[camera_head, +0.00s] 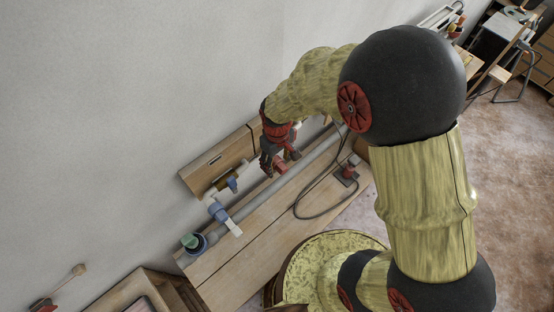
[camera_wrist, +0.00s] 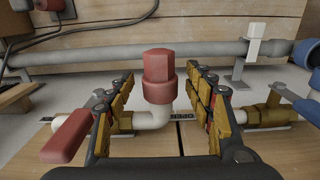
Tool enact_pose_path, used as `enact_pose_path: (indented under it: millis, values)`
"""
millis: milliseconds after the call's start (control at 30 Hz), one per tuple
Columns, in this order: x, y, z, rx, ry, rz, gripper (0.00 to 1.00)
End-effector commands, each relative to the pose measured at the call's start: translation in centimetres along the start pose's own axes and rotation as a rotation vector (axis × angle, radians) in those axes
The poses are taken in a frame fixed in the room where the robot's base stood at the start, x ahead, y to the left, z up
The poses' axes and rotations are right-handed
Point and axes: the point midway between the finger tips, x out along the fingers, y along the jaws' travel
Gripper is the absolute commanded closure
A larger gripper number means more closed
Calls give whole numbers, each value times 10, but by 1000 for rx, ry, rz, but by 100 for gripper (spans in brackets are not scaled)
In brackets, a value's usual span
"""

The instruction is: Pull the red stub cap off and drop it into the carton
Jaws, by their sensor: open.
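The red stub cap (camera_wrist: 159,77) sits on top of a white pipe elbow (camera_wrist: 153,116) in the wrist view. It stands upright, with a hexagonal top above a wider collar. My gripper (camera_wrist: 161,84) is open, with one finger on each side of the cap and visible gaps between. In the head view my gripper (camera_head: 275,160) is down at the pipework along the wall. Red parts show at its fingertips there, but I cannot tell which is the cap. I cannot make out the carton for certain in either view.
A red lever (camera_wrist: 68,135) lies left of the elbow, and a brass valve (camera_wrist: 265,115) with a blue lever (camera_wrist: 301,101) lies right. A grey pipe (camera_wrist: 140,52) runs behind. In the head view a black cable (camera_head: 305,217) loops over the wooden bench (camera_head: 240,262).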

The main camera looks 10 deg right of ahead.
Motion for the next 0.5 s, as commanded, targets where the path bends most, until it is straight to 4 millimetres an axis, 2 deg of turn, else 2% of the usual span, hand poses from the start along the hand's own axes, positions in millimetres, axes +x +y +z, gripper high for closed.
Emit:
enact_pose_path:
  millis: [67,500]
  values:
    - [0,0,0,0,0,0,48]
    - [0,0,0,0,0,0,73]
